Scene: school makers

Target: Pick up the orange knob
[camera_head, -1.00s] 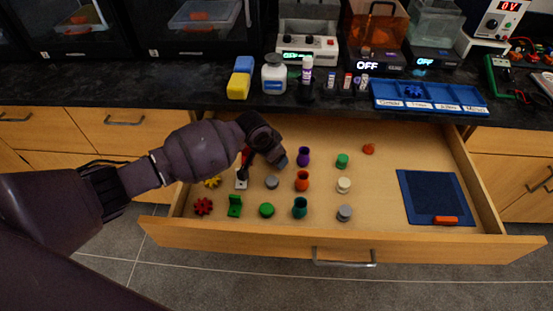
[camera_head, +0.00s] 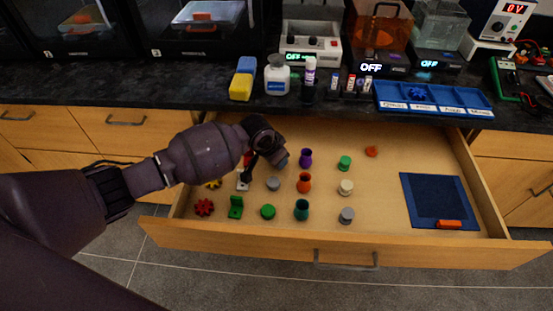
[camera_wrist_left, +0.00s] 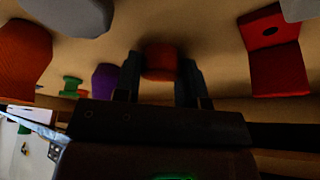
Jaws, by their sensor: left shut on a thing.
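In the left wrist view, a round orange knob (camera_wrist_left: 160,58) sits between the two dark fingers of my left gripper (camera_wrist_left: 161,78), which is shut on it. It is too dark to tell whether the knob is clear of the drawer floor. In the head view, my left gripper (camera_head: 281,160) is low over the back left part of the open drawer, and its wrist hides the knob. My right gripper is in neither view.
The open wooden drawer (camera_head: 385,205) holds several small parts: a purple vase (camera_head: 305,158), an orange vase (camera_head: 304,182), a grey knob (camera_head: 273,184) and a red bracket (camera_wrist_left: 273,50). A blue mat (camera_head: 410,190) lies at right. The dark counter (camera_head: 190,92) edges the drawer's back.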

